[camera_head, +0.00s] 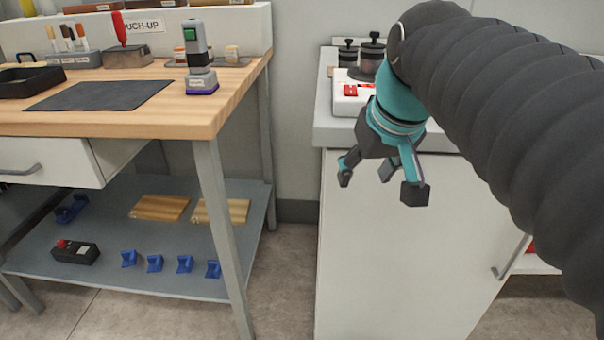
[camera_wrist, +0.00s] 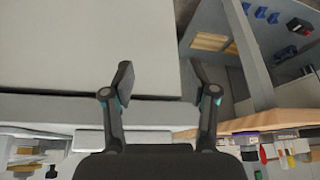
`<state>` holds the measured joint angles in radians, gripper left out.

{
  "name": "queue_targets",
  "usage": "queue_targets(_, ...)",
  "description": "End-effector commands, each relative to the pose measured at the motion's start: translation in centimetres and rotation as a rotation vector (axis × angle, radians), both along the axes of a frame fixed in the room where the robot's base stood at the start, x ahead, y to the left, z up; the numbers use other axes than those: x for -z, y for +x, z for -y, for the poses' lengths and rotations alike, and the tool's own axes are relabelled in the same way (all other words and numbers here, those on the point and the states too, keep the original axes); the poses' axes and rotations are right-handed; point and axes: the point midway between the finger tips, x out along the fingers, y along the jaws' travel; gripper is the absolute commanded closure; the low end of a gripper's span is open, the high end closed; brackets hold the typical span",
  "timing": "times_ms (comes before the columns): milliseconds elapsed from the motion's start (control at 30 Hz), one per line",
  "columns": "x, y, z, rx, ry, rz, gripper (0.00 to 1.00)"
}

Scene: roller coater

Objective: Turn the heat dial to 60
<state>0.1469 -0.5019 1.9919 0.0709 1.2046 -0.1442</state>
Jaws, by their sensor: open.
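No heat dial can be made out in either view. A white device (camera_head: 347,104) with a red part sits on the grey-topped cabinet, partly hidden behind my gripper; I cannot tell whether it carries the dial. My gripper (camera_head: 381,182) is open and empty, its fingers pointing down in front of the cabinet's top edge. In the wrist view my gripper (camera_wrist: 164,78) shows its two fingers wide apart, with the plain cabinet front and the counter edge behind them and nothing between them.
The white cabinet (camera_head: 400,260) has a door handle (camera_head: 512,257) at right. Dark knobbed jars (camera_head: 372,50) stand on its top at the back. At left a wooden workbench (camera_head: 225,95) holds tools and a grey-green device (camera_head: 197,55). A floor gap lies between bench and cabinet.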

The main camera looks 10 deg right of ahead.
Motion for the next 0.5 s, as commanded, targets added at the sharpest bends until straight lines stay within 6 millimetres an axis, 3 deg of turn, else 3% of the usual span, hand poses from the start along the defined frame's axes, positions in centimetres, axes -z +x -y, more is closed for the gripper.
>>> queue_targets(500,7.8,-3.9,-1.8,-0.003,-0.006,0.019,0.42)
